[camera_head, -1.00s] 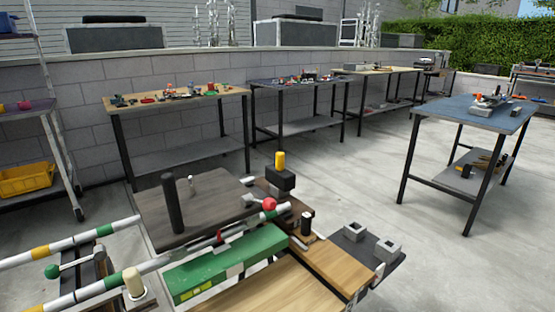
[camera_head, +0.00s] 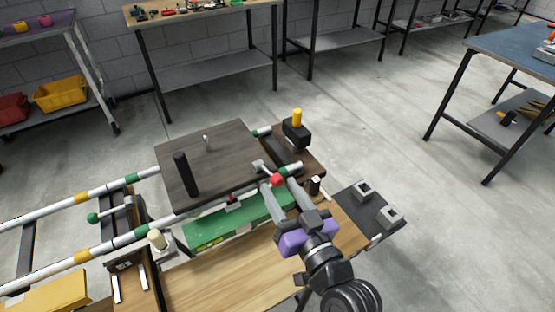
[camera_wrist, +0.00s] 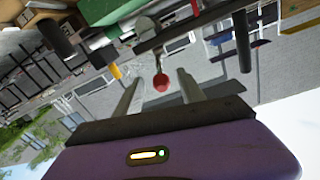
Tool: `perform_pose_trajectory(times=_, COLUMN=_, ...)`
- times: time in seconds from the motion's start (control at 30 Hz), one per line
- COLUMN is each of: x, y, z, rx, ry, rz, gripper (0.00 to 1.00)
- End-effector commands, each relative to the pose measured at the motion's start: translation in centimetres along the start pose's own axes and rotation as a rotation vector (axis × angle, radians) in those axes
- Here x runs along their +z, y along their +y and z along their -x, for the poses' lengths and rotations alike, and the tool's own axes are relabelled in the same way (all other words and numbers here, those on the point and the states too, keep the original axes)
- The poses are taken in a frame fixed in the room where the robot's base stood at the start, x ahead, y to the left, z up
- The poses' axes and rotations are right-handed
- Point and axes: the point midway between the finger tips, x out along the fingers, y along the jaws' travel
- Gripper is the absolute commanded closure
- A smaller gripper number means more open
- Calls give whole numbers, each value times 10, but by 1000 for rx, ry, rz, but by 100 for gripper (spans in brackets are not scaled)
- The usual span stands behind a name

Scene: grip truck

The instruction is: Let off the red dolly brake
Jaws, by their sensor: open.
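The red ball knob (camera_head: 277,180) is on the end of a short metal lever (camera_head: 262,168) at the front right corner of the dolly's dark platform (camera_head: 215,170). My gripper (camera_head: 277,183) reaches up from the lower right with its two grey fingers spread, one on each side of the red knob in the picture. In the wrist view the red knob (camera_wrist: 161,83) also shows between the open fingertips (camera_wrist: 158,77), on its thin stem. I cannot tell whether a finger touches it. The gripper holds nothing.
White banded rails (camera_head: 110,247) run left from the platform. A green knob lever (camera_head: 92,217) and a cream knob (camera_head: 157,237) stand at left. A black post (camera_head: 186,175) and a yellow-topped black block (camera_head: 296,128) stand close by. A wooden board (camera_head: 220,285) lies in front.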

Motion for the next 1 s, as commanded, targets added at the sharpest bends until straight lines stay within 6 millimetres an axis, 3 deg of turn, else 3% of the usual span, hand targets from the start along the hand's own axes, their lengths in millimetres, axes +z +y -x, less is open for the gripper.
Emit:
perform_pose_trajectory(times=0.17, x=-1, y=0, z=-11, rx=-2, ry=-3, rz=13, gripper=53)
perform_pose_trajectory(times=0.6, x=0, y=-1, z=-71, rx=-1, ry=-2, rz=13, gripper=53)
perform_pose_trajectory(times=1.0, x=1, y=0, z=-78, rx=0, ry=-3, rz=13, gripper=55)
